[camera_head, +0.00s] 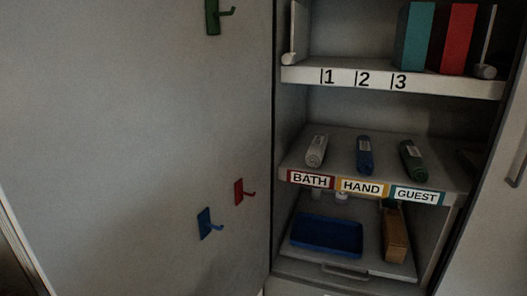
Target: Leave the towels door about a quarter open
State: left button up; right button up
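A tall cupboard stands open and shows its shelves. A large grey panel (130,130) fills the left side and meets the cupboard at its left edge; it looks like the cupboard door, swung wide open with its inner face towards me. No towels label is readable on it. Rolled towels lie on the middle shelf: a white one (316,151), a blue one (364,155) and a green one (411,156). The shelf edge below them reads BATH, HAND, GUEST (361,187). Neither of my grippers is in view.
The panel carries a green hook (212,16), a red hook (239,192) and a blue hook (204,224). The top shelf (440,85) holds teal and red upright items. Below sit a blue tray (326,235) and a brown block (396,236). A dark handle (518,165) is at right.

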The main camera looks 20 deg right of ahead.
aim_at(136, 135)
jog(key=i+j+z, duration=0.1)
jog(key=j+z, duration=0.15)
jog(key=z, duration=0.15)
jog(key=j+z, duration=0.25)
jog(key=z, duration=0.15)
jog(key=j+z, duration=0.6)
jog(key=z, duration=0.2)
jog(key=k+j, duration=0.1)
jog(key=j, duration=0.3)
jog(key=k+j, duration=0.1)
jog(key=j, duration=0.35)
